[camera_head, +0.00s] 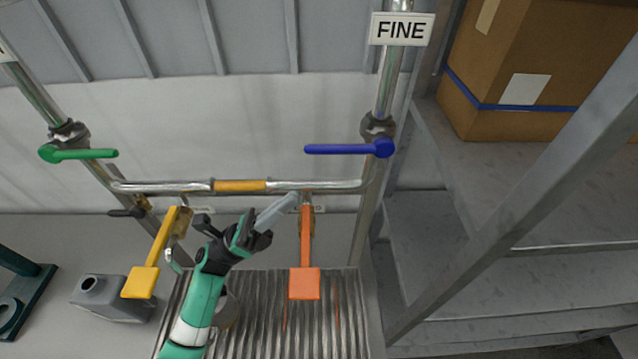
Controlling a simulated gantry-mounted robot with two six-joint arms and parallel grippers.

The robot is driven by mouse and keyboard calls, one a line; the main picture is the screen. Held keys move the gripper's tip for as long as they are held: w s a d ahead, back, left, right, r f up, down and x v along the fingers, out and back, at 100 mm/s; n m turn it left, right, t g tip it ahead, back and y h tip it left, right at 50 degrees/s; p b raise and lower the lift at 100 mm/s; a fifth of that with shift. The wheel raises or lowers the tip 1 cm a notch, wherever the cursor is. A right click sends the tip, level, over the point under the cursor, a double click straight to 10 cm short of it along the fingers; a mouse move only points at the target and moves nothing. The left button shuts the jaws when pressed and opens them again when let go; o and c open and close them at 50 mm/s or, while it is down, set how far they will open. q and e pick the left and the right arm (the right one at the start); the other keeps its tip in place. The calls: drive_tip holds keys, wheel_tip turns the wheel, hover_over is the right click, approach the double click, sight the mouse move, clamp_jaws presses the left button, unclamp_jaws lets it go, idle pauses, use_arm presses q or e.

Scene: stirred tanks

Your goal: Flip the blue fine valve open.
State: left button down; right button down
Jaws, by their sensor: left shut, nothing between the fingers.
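The blue valve handle (340,149) is at upper right, on the steel pipe (390,82) below the "FINE" sign (402,29). The handle lies level, pointing left from its hub and across the upright pipe. My left gripper (295,198) is on the green and white arm rising from the lower left. Its grey fingers are shut and empty, pointing up and right. They are below the blue handle in the picture, apart from it, and near the top of the orange lever (305,240). My right gripper is out of view.
A green valve handle (85,154) lies level on the left pipe. A horizontal pipe with a yellow band (240,185) joins both sides. A yellow lever (158,250) hangs left of my arm. Shelves (470,190) with a cardboard box (530,70) stand on the right.

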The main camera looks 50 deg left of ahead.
use_arm(q)
drive_tip(key=shift+s+a+f+n+t+y, duration=0.25)
drive_tip(key=shift+a+f+n+t+y, duration=0.15)
drive_tip(key=shift+a+f+n+y, duration=0.25)
drive_tip(key=shift+r, duration=0.15)
drive_tip(key=p, duration=0.5)
approach(342, 149)
drive_tip(key=w+f+x, duration=0.1)
drive_tip(key=x, duration=0.4)
drive_tip(key=shift+s+a+r+b, duration=0.1)
drive_tip(key=shift+s+r+b, duration=0.05)
drive_tip(key=shift+s+b, duration=0.15)
